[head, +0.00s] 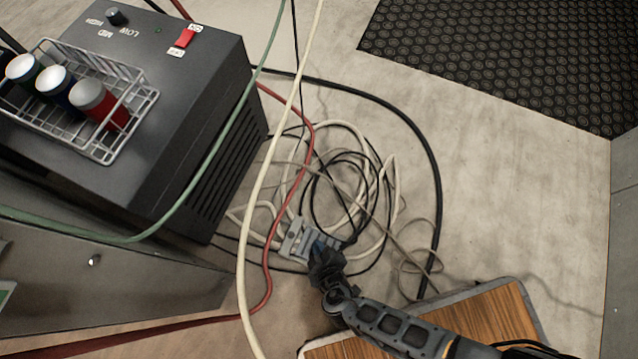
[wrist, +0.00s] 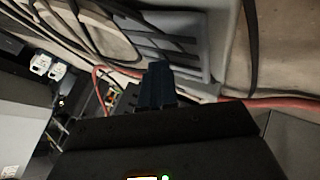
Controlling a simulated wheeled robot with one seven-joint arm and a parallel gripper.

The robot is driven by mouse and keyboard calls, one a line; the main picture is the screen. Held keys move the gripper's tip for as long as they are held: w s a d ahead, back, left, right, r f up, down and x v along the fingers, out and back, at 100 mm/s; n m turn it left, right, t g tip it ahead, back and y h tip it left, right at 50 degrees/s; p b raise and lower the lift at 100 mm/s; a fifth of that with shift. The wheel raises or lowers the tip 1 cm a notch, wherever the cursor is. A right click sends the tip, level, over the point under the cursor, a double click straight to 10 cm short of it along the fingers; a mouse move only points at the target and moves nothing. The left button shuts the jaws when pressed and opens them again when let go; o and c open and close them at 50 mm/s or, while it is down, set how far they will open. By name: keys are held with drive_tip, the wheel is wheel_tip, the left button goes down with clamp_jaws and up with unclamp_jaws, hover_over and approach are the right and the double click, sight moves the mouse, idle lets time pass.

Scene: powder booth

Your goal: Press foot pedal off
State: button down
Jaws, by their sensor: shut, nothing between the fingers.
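The foot pedal (head: 294,238) is a small grey ribbed plate on the concrete floor, among loose coils of cable. In the wrist view the grey ribbed pedal (wrist: 190,42) lies just beyond my fingertips. My gripper (head: 318,249) is at the pedal's right side and covers part of it. In the wrist view my gripper (wrist: 158,72) shows its dark blue fingers together, with nothing between them. The fingertips overlap the pedal's edge in the picture; I cannot tell whether they touch it.
A dark grey box (head: 150,130) with a dial and a red switch (head: 185,38) stands at left. A wire basket (head: 120,140) on it holds capped bottles. Cream, green, red and black cables cross the floor. A wooden board (head: 490,315) lies near my arm; a black mat (head: 510,55) lies far right.

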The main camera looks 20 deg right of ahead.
drive_tip(key=shift+f, duration=0.2)
idle(0.4)
drive_tip(key=shift+f, duration=0.3)
drive_tip(key=shift+s, duration=0.1)
drive_tip(key=shift+d+r, duration=0.1)
drive_tip(key=shift+r, duration=0.15)
idle(0.3)
drive_tip(key=shift+r, duration=0.2)
drive_tip(key=shift+r+p, duration=2.4)
drive_tip(key=shift+r, duration=0.55)
